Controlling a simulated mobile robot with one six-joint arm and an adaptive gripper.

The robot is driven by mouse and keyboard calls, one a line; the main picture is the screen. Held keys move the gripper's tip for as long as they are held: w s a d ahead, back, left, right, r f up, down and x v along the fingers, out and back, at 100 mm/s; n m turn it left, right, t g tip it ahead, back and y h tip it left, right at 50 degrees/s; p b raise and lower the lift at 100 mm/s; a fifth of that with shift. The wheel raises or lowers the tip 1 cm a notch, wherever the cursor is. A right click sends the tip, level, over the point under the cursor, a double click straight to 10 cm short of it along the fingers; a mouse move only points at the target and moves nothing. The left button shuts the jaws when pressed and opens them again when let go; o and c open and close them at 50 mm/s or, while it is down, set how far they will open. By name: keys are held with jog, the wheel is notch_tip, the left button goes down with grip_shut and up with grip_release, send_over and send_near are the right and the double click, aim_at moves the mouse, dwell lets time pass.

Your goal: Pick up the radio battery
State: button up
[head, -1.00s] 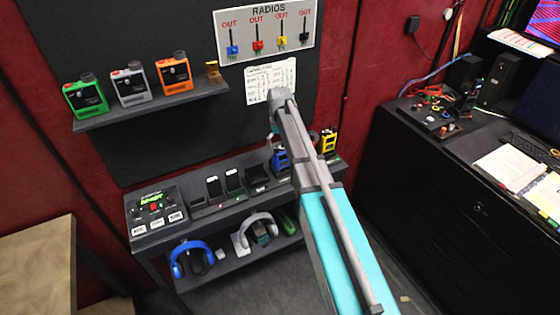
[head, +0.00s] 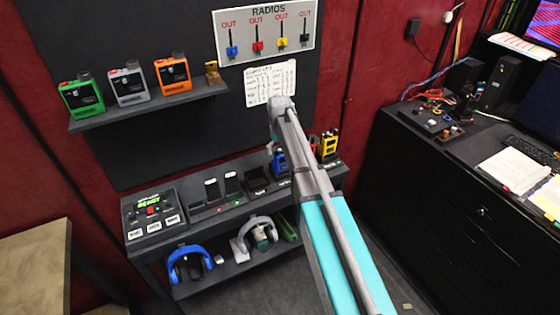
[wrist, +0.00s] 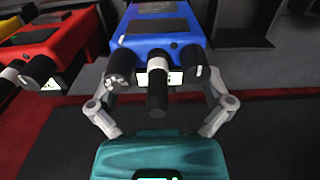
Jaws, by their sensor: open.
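A blue radio (wrist: 155,28) with dark knobs and a short antenna fills the top middle of the wrist view. My gripper (wrist: 160,88) is open, with one finger on each side of this radio's knob end. I cannot tell whether the fingers touch it. In the head view the blue radio (head: 279,161) stands on the shelf, partly behind my arm, and my gripper is hidden there. Two small dark upright pieces with pale tops, possibly batteries, stand in the charger row: the left one (head: 212,190) and the right one (head: 232,184). No battery is clearly identifiable.
A red radio (wrist: 60,52) lies left of the blue one in the wrist view. A yellow radio (head: 329,144) stands to the right on the shelf. Green (head: 82,98), grey (head: 129,84) and orange (head: 173,75) radios line the upper shelf. Blue headphones (head: 190,264) are below.

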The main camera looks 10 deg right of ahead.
jog(key=c, duration=1.3)
jog(key=shift+r, duration=0.2)
notch_tip(320, 180, up, 18)
jog(key=p, duration=1.8)
jog(key=shift+f, duration=0.2)
jog(key=shift+s+f, duration=0.1)
